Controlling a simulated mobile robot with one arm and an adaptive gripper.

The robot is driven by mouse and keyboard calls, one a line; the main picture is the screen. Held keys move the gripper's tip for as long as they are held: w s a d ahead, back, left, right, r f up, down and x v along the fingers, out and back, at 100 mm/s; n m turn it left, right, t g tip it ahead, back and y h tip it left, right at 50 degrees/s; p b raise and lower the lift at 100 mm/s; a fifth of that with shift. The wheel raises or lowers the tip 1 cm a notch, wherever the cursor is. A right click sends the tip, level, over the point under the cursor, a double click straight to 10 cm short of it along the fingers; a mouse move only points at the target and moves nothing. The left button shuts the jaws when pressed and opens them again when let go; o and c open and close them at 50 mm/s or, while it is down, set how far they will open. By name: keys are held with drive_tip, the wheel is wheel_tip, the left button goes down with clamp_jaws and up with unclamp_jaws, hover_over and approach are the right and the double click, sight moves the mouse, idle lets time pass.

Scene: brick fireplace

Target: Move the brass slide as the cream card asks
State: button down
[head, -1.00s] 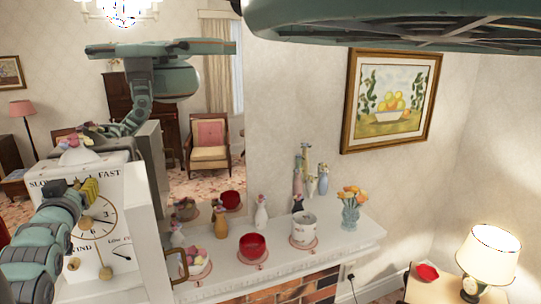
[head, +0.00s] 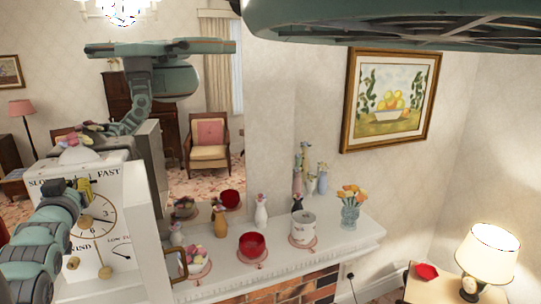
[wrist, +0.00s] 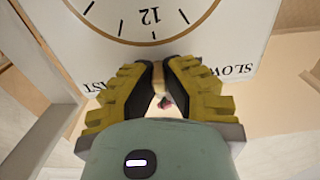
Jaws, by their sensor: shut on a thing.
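The white clock (head: 122,215) stands at the left in the head view, with SLOW at the left and FAST at the right above its dial (head: 103,212). My gripper (head: 82,187) is at the clock's top front, between the two words. In the wrist view the clock face is upside down, with SLOW at the right. There my gripper (wrist: 163,70) is shut on a thin tan piece (wrist: 161,84), which seems to be the brass slide. The fingers hide most of it and its scale. I cannot make out a cream card.
A white mantel shelf (head: 325,243) runs right of the clock, holding a red bowl (head: 252,245), a white canister (head: 303,228), small vases and a flower vase (head: 350,213). A mirror stands behind it. A lamp (head: 488,250) stands at the lower right.

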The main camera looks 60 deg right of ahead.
drive_tip(key=shift+w+a+f+b, duration=0.2)
drive_tip(key=shift+w+f+b, duration=0.15)
drive_tip(key=shift+b, duration=0.75)
drive_tip(key=b, duration=0.4)
drive_tip(key=w+a+b, duration=0.1)
drive_tip(key=b, duration=0.4)
drive_tip(key=a+b, duration=0.1)
drive_tip(key=b, duration=0.4)
drive_tip(key=shift+w+a+r, duration=0.2)
drive_tip(key=shift+a+r, duration=0.05)
drive_tip(key=c, duration=1)
unclamp_jaws()
drive_tip(key=shift+a+r, duration=0.1)
drive_tip(key=shift+c, duration=0.2)
drive_tip(key=shift+s, duration=0.15)
